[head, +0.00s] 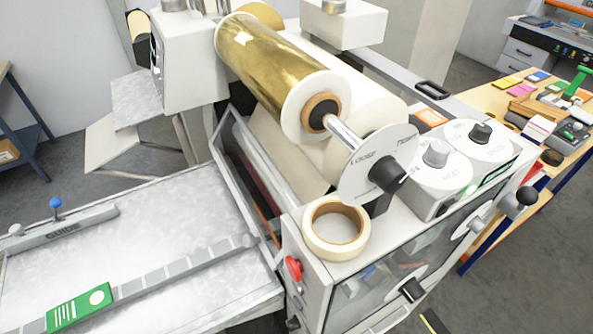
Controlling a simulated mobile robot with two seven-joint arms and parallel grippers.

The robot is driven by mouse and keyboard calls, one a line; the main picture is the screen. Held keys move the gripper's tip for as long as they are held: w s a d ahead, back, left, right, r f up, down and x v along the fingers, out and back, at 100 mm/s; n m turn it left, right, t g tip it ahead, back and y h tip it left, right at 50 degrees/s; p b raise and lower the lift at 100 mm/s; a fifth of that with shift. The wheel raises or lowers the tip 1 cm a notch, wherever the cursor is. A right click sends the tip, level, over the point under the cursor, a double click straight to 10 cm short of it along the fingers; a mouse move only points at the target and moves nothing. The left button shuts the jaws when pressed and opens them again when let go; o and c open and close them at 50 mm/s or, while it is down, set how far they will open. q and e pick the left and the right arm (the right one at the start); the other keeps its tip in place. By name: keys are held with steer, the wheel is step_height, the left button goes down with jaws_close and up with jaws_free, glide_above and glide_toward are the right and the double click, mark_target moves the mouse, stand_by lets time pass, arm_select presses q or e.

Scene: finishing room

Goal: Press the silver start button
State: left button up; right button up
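The machine (315,295) is a white laminator-like unit with a gold roll (270,65) on top. Its control box (455,178) at the right carries a silver-grey knob (437,152) and a darker knob (481,132) on round white dials. A green-lit display shows on the box's front. I cannot tell a silver start button for sure among these parts. A small silver part (475,223) sits on the machine's right side, near a black ball handle (527,195). Neither of my grippers shows in the head view.
A tape roll (336,229) lies on the machine's top, beside a disc with a black knob (388,174). A red knob (294,268) is on the near side. A metal feed table (180,215) with a guide extends left. A cluttered wooden table (490,98) stands right.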

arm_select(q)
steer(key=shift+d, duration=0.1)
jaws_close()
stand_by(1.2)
